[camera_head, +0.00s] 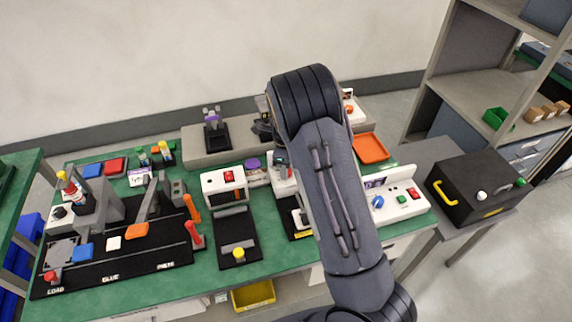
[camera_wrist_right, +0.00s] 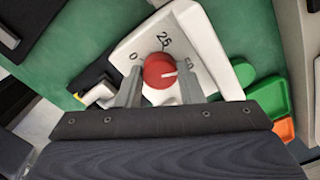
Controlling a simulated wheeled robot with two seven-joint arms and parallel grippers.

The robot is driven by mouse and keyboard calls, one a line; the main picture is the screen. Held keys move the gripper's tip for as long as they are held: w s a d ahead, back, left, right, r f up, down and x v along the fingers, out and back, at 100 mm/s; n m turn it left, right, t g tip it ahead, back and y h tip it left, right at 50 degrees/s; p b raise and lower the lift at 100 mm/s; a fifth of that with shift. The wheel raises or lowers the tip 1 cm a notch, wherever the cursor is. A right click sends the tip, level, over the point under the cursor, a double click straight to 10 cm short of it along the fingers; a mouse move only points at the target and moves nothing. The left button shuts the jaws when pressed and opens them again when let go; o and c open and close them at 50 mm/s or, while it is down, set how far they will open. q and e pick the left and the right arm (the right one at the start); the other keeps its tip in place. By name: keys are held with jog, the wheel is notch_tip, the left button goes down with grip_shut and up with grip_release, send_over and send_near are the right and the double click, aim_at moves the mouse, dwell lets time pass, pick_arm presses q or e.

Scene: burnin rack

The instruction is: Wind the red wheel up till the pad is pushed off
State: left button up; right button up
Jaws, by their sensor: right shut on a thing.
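The red wheel (camera_wrist_right: 159,71) shows in the right wrist view on a white housing (camera_wrist_right: 207,64) marked 0, 25 and 50. Its white pointer line points right, towards the 50 side. My right gripper (camera_wrist_right: 161,88) has one finger on each side of the wheel and is shut on it. In the head view my right arm hides most of that spot; part of a white device (camera_head: 283,186) shows at the arm's left edge. I cannot tell which thing is the pad. My left gripper is not in view.
Black fixtures crowd the green bench (camera_head: 190,285). A black case (camera_head: 470,190) stands on the grey table at right.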

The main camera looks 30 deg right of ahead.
jog(key=shift+m, duration=0.4)
jog(key=o, duration=1)
notch_tip(320, 180, up, 8)
jog(key=shift+f+b, duration=0.25)
jog(key=shift+b, duration=0.05)
jog(key=shift+r, duration=0.2)
